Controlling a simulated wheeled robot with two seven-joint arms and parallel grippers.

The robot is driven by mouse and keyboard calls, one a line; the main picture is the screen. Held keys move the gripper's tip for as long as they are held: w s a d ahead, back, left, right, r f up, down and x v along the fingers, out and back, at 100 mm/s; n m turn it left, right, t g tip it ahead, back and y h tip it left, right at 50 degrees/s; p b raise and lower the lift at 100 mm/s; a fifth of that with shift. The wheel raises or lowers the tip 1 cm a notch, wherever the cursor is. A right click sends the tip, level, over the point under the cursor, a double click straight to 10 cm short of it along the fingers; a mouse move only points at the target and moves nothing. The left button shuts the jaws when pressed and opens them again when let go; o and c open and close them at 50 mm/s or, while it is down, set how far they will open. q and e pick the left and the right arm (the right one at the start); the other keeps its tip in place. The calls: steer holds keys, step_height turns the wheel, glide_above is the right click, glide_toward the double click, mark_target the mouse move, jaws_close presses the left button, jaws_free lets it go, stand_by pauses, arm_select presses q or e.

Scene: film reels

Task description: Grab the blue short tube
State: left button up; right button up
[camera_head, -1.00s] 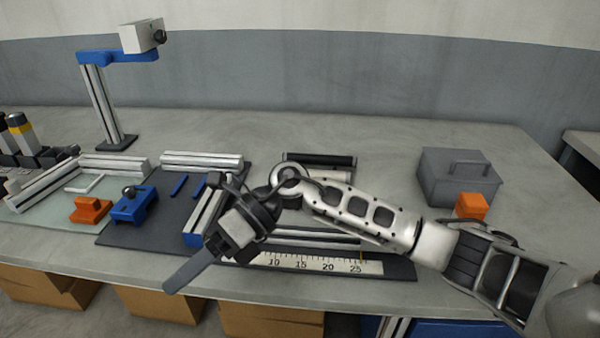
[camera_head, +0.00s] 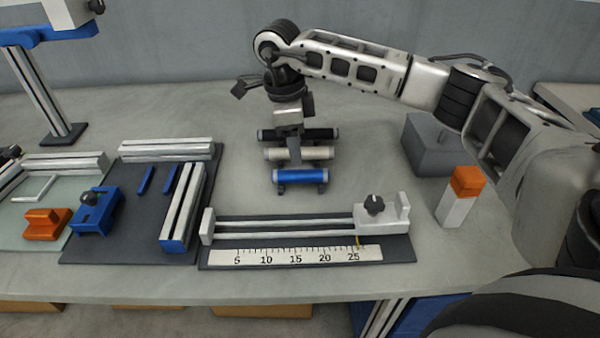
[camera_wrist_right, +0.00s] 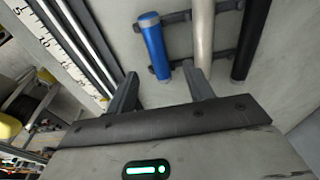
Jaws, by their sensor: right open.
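The blue short tube (camera_head: 300,175) lies on a dark rack in the middle of the table, nearest the front of three tubes. It also shows in the right wrist view (camera_wrist_right: 155,47), resting on the rack's dark bars, beyond the fingers and roughly in line with the gap between them. My right gripper (camera_head: 295,158) is above the rack, pointing down; in the right wrist view (camera_wrist_right: 160,82) its two fingers are apart with nothing between them. In the head view the gripper partly covers the white and black tubes. My left gripper is not in view.
A white tube (camera_head: 318,153) and a black tube (camera_head: 322,134) lie behind the blue one. A ruler fixture (camera_head: 290,224) is in front of the rack. A grey box (camera_head: 425,150) and an orange-topped white block (camera_head: 455,210) stand to the right.

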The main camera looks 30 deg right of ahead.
mark_target(300, 171)
steer(key=shift+s+d+f+p, duration=0.15)
steer(key=shift+f+p, duration=0.1)
steer(key=shift+f, duration=0.95)
steer(key=shift+s+d+f+p, duration=0.1)
steer(key=shift+f+p, duration=0.1)
steer(key=shift+f, duration=0.95)
steer(key=shift+s+d+f+p, duration=0.15)
steer(key=shift+f+p, duration=0.1)
steer(key=shift+f, duration=0.95)
steer(key=shift+a, duration=0.1)
steer(key=c, duration=1.1)
